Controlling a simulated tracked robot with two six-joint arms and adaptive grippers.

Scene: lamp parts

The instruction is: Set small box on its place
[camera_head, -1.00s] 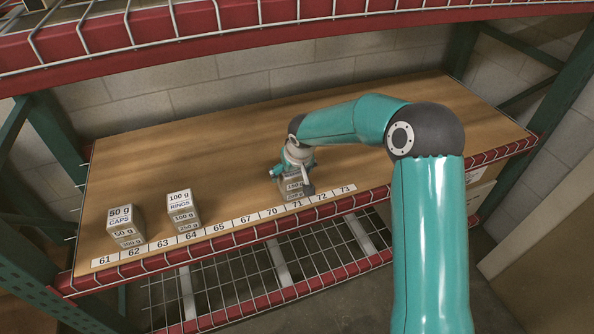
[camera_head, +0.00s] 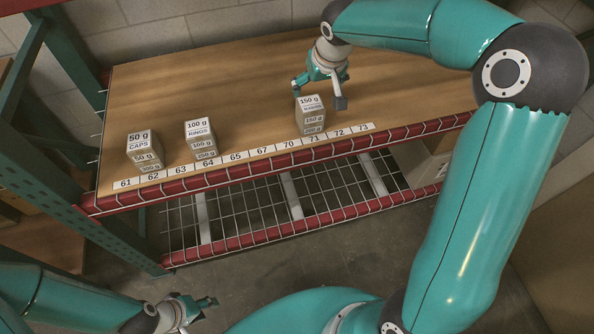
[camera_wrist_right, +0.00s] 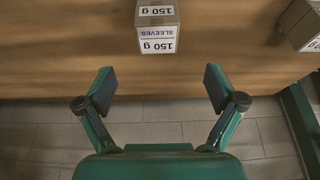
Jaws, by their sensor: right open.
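A small 150 g SLEEVES box (camera_head: 311,103) sits on top of a stack at label 71, near the shelf's front edge. It looks upright and roughly lined up with the boxes below. It also shows in the right wrist view (camera_wrist_right: 158,38), ahead of the open fingers and apart from them. My right gripper (camera_head: 321,92) is open and empty, behind the stack. My left gripper (camera_head: 190,310) is at the lower left, away from the shelf; its jaw state is unclear.
A CAPS stack (camera_head: 145,150) stands near label 62 and a RINGS stack (camera_head: 201,138) near label 64. The wooden shelf (camera_head: 230,85) is clear behind them. A red front beam (camera_head: 215,178) and a green post (camera_head: 75,65) bound it.

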